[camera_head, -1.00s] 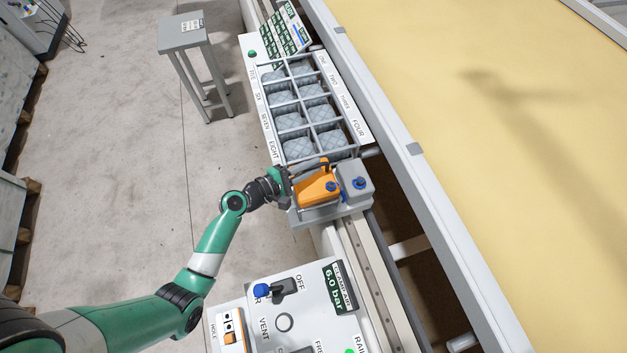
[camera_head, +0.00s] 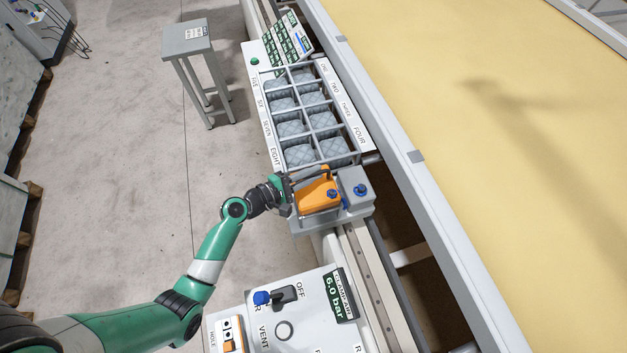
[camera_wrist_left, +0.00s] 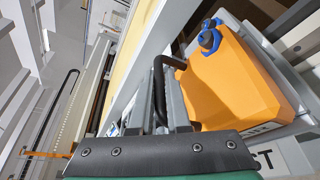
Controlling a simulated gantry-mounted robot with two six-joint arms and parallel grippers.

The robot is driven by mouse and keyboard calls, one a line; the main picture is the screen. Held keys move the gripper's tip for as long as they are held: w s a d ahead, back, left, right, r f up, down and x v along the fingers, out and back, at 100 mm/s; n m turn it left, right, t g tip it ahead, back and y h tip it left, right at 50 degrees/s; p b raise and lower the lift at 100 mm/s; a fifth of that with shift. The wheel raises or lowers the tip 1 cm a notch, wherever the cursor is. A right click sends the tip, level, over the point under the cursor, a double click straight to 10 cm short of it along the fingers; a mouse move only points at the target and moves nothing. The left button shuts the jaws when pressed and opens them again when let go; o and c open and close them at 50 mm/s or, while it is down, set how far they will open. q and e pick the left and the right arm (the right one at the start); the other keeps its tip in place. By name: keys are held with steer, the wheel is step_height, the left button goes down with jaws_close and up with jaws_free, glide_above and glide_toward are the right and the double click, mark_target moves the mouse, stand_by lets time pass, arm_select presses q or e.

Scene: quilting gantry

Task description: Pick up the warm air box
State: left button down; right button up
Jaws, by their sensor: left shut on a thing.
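The warm air box (camera_head: 317,199) is an orange case with a blue knob and a dark handle along its top. My left gripper (camera_head: 308,178) reaches in from the left and is shut on the handle. In the left wrist view the box (camera_wrist_left: 235,85) fills the right side, and the black handle (camera_wrist_left: 158,88) lies between the gripper's fingers (camera_wrist_left: 163,108). I cannot tell any gap under the box. My right gripper is not in view.
A grey box with a blue knob (camera_head: 355,186) stands close to the right of the orange box. A divided tray (camera_head: 296,113) with quilted pads lies behind it. A control panel (camera_head: 300,322) is in front. A yellow table (camera_head: 480,110) and its rail run along the right.

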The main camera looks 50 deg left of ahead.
arm_select(q)
steer(key=r+p, duration=0.1)
steer(key=r, duration=0.1)
steer(key=r+p, duration=0.1)
steer(key=r, duration=0.1)
steer(key=shift+s+d+r+p, duration=0.2)
steer(key=shift+r+p, duration=0.1)
step_height(320, 180, up, 5)
steer(key=p, duration=0.3)
glide_above(309, 196)
steer(key=s+d+r+p, duration=0.1)
steer(key=s+d+r, duration=0.2)
steer(key=s+d, duration=0.2)
steer(key=v, duration=0.3)
steer(key=shift+d+p, duration=0.3)
steer(key=shift+p, duration=0.1)
